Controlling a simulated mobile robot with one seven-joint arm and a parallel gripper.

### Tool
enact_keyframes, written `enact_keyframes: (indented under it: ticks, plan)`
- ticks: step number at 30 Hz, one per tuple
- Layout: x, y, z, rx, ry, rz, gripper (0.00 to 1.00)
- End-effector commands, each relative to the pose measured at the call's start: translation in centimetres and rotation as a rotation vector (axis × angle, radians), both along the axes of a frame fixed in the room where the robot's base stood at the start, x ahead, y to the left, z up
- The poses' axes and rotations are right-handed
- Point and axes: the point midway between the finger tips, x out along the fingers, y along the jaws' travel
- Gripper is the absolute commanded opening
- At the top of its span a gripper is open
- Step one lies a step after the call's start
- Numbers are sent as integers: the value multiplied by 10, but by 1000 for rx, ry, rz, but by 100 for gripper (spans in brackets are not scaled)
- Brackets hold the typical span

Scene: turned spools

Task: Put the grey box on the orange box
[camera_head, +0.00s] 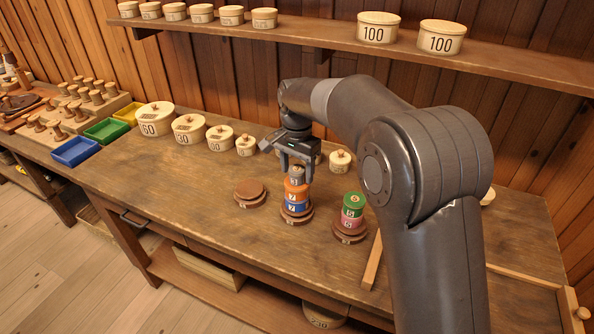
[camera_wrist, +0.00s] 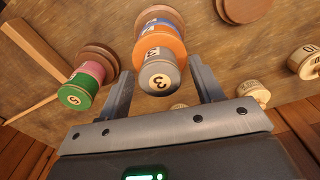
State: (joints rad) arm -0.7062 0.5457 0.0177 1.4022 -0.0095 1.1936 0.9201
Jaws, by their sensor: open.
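The grey box (camera_head: 297,173) is the top piece of the middle stack, resting on an orange box (camera_head: 296,185). In the wrist view the grey box (camera_wrist: 160,80) shows a number 3, with the orange box (camera_wrist: 158,52) behind it. Blue and orange pieces sit lower in that stack, on a round brown base (camera_head: 296,216). My gripper (camera_head: 297,170) is over the stack, pointing down. In the wrist view its open fingers (camera_wrist: 162,72) stand either side of the grey box, with visible gaps and no contact seen.
A stack of a green box (camera_head: 353,200) over a pink box (camera_head: 351,219) stands to the right. An empty brown base (camera_head: 250,190) is to the left. Round lidded boxes (camera_head: 188,129) line the table's back. A wooden strip (camera_head: 372,262) lies right. The table's left front is clear.

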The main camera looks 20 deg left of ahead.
Motion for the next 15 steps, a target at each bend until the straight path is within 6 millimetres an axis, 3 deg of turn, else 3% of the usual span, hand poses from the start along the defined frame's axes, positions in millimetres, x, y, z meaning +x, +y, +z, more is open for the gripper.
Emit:
enact_keyframes:
  ticks: [9,15]
  plan:
    - [0,0,66,4,-3,0,60]
    - [1,0,100,3,-3,0,60]
